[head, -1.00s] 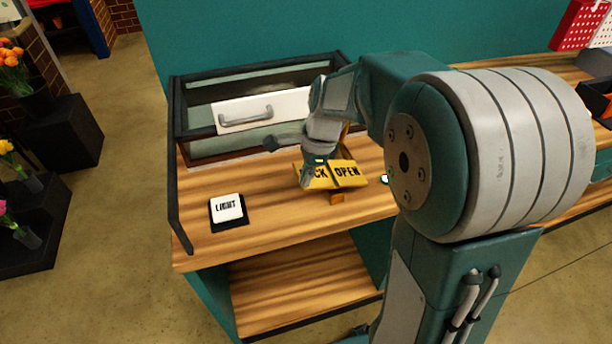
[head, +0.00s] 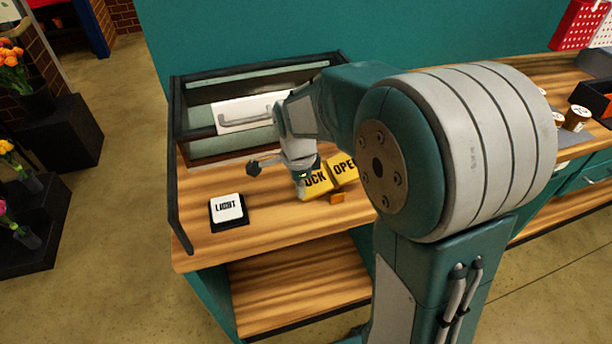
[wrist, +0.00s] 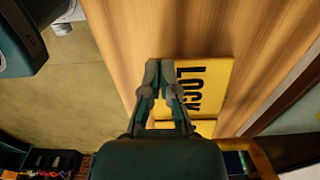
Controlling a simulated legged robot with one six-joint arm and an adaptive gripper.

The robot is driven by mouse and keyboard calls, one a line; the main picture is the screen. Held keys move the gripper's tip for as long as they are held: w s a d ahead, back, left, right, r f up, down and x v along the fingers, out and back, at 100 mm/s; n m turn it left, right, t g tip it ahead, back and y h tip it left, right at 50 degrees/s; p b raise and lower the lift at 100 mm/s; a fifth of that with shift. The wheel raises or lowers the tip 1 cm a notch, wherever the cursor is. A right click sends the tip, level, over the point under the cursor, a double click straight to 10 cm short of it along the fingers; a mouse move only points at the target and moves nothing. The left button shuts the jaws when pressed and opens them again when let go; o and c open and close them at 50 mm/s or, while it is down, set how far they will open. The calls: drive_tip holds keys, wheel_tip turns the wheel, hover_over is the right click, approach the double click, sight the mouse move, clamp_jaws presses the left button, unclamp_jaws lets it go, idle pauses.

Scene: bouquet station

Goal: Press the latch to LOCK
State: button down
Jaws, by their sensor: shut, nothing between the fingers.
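The latch is a yellow rocker plate lettered LOCK (head: 318,181) on the left half and OPEN (head: 345,170) on the right, on the wooden counter. Its LOCK end sits low and its OPEN end is raised. My gripper (head: 301,194) is shut and empty, pointing down at the left edge of the LOCK half and covering its first letter. In the wrist view the fingertips (wrist: 160,66) are together beside the LOCK half (wrist: 208,88), at its edge. I cannot tell whether they touch it.
A white LIGHT button (head: 227,207) on a black base is at the counter's front left. Behind the latch stands a dark-framed glass case (head: 190,150) with a white handled panel (head: 235,115). Small cups (head: 577,118) stand far right. The counter between button and latch is clear.

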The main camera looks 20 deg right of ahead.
drive_tip(key=shift+f, duration=0.4)
drive_tip(key=shift+s+f, duration=0.15)
drive_tip(key=shift+f, duration=0.05)
